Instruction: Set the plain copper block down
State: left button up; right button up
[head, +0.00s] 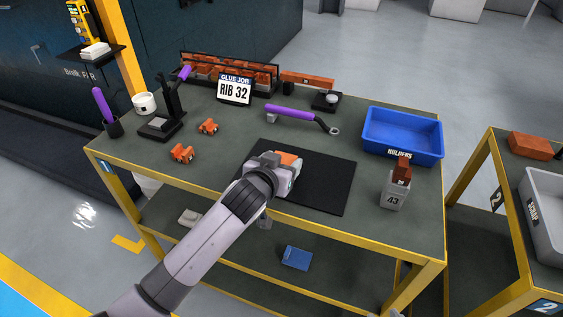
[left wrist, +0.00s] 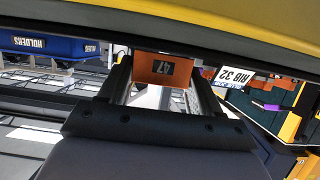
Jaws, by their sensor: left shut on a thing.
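My left gripper (head: 280,162) reaches over the black mat (head: 325,180) on the work table and is shut on a copper block (head: 289,157). The arm and gripper hide much of the block in the head view. In the left wrist view the block (left wrist: 160,68) sits between the two dark fingers, and its orange face carries a dark number-like mark. I cannot tell whether the block touches the mat. Another copper block (head: 402,168) stands on a grey holder marked 43 (head: 393,195), right of the mat.
A blue HOLDERS bin (head: 402,135) stands at the right. A purple-handled tool (head: 300,117) lies behind the mat. Two small orange pieces (head: 182,153) lie to the left, near a black stand (head: 165,120). The mat's right part is clear.

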pick_arm(q)
jog(key=o, duration=1.6)
jog(key=shift+f, duration=0.15)
jog(key=shift+c, duration=0.2)
jog(key=shift+r, duration=0.25)
jog(key=v, duration=1.2)
jog(key=s+a+f+g+y, duration=0.1)
jog(key=s+a+f, duration=0.6)
jog(key=s+f, duration=0.2)
jog(key=s+a+f+n+g+y, duration=0.1)
jog(key=s+a+f, duration=0.6)
jog(key=s+f, duration=0.2)
notch_tip(320, 180, down, 3)
jog(key=shift+r+p, duration=0.1)
jog(key=shift+p, duration=0.25)
jog(key=shift+a, duration=0.1)
